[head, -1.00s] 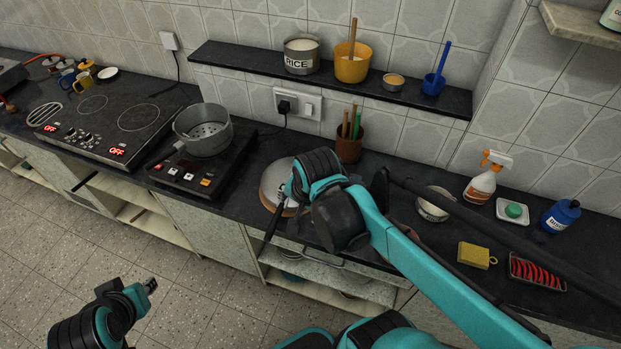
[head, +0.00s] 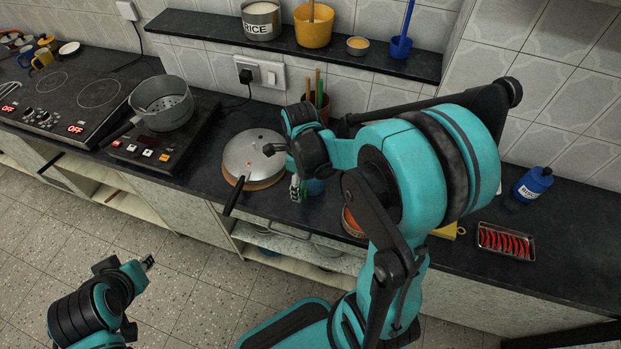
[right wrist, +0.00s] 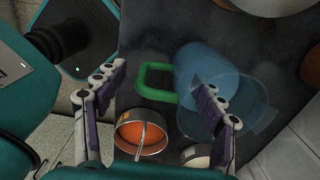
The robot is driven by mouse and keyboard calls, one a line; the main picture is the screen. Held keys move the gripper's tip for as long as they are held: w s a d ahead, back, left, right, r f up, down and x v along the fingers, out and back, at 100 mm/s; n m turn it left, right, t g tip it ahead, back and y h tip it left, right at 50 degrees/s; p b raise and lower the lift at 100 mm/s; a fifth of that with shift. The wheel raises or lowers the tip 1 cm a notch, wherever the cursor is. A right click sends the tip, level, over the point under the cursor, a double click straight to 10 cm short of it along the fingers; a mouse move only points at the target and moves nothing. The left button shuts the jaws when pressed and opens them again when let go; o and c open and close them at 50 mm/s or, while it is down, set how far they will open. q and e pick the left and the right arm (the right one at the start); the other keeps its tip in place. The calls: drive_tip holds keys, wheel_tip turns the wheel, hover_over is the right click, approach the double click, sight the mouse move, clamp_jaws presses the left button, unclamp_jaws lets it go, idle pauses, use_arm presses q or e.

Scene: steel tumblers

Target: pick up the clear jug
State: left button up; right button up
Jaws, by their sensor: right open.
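The clear jug, bluish and see-through with a green handle, shows in the right wrist view (right wrist: 238,88), its handle lying between the finger lines. In the head view only a small bluish-green part of it (head: 315,187) shows beside my right gripper; my arm hides the rest. My right gripper (head: 296,188) is open and points down at the counter by the jug. In the right wrist view its fingers (right wrist: 160,78) are apart, and the right finger overlaps the jug's body. My left gripper (head: 148,262) is low at the left, away from the counter; its jaw opening is unclear.
A lidded pan (head: 252,158) stands left of my right gripper. A round container with orange contents (right wrist: 143,136) stands near the jug. A utensil pot (head: 322,104) is behind. A tray of red peppers (head: 506,241) and a blue bottle (head: 534,184) are at right.

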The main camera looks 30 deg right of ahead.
drive_tip(key=shift+s+f, duration=0.15)
drive_tip(key=shift+f, duration=0.3)
drive_tip(key=f+b, duration=0.1)
drive_tip(key=f, duration=0.1)
drive_tip(key=f+b, duration=0.1)
drive_tip(key=f, duration=0.1)
drive_tip(key=shift+s+d+f+b, duration=0.1)
drive_tip(key=shift+d+b, duration=0.15)
drive_tip(key=shift+b, duration=0.05)
clamp_jaws()
